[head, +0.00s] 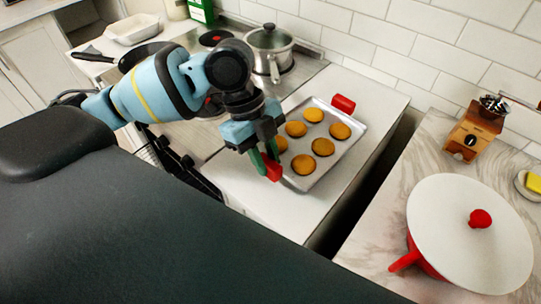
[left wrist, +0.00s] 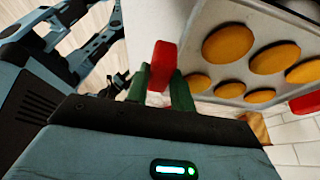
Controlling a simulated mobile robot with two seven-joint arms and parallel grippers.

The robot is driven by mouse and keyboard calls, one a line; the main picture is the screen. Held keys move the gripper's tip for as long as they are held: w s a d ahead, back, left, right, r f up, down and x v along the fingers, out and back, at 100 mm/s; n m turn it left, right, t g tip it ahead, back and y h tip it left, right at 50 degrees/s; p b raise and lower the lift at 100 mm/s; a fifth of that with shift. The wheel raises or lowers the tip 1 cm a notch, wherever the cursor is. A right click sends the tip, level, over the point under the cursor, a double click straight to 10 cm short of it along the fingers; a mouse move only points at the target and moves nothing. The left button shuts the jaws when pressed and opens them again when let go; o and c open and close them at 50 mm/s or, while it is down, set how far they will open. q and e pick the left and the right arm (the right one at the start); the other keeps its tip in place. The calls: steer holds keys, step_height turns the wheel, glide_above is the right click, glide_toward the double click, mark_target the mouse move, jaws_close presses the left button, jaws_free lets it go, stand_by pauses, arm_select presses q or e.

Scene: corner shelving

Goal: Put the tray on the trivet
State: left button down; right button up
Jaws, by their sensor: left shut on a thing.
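The tray (head: 341,150) is a pale metal sheet with red handles at two opposite ends. It holds several round orange-brown baked pieces and lies at the white counter; I cannot tell if it is slightly raised. My left gripper (head: 265,160) is shut on the tray's near red handle (head: 273,171), with its green fingers on either side. The left wrist view also shows this handle (left wrist: 161,66) between the fingers, with the tray (left wrist: 250,75) beyond. The far handle (head: 343,103) is free. I cannot make out a trivet. My right gripper is not recognisable in either view.
A dark gap separates the white counter (head: 265,205) from the marble counter (head: 365,235) at right. On the marble stand a red pan with a white lid (head: 440,225) and a wooden grinder (head: 472,134). A steel pot (head: 270,45) stands on the stove behind.

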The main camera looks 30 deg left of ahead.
arm_select(q)
steer(key=shift+w+a, duration=0.15)
steer(key=shift+w, duration=0.35)
steer(key=shift+w+a, duration=0.15)
steer(key=shift+w, duration=0.35)
steer(key=shift+w+a, duration=0.1)
steer(key=shift+w, duration=0.25)
steer(key=shift+f, duration=1.95)
steer(key=c, duration=1.2)
jaws_free()
steer(key=v, duration=1.2)
